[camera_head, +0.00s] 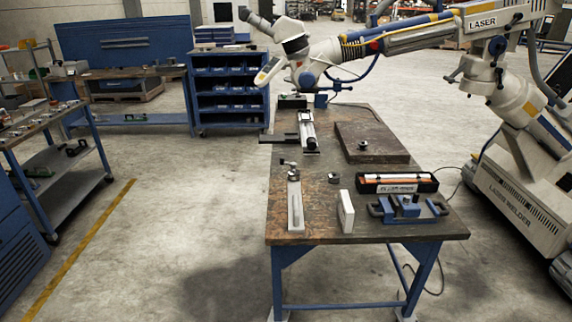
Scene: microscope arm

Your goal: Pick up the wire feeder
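I cannot tell for sure which thing is the wire feeder. A slim grey upright tool (295,205) with a small metal head stands on the near left of the workbench (312,230). A longer grey and black device (307,132) lies farther back on the left side. An open black case (430,184) holding long orange and white pieces sits at the right, with lettering too small to read surely. A blue clamp-like fixture (408,208) is in front of it. Neither of my grippers is in view.
A white block (345,211) and a small dark round part (334,178) are mid-bench. A brown plate (375,137) bears a small metal part (362,145). The laser welder arm (395,38) with a microscope head (293,42) overhangs the far end.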

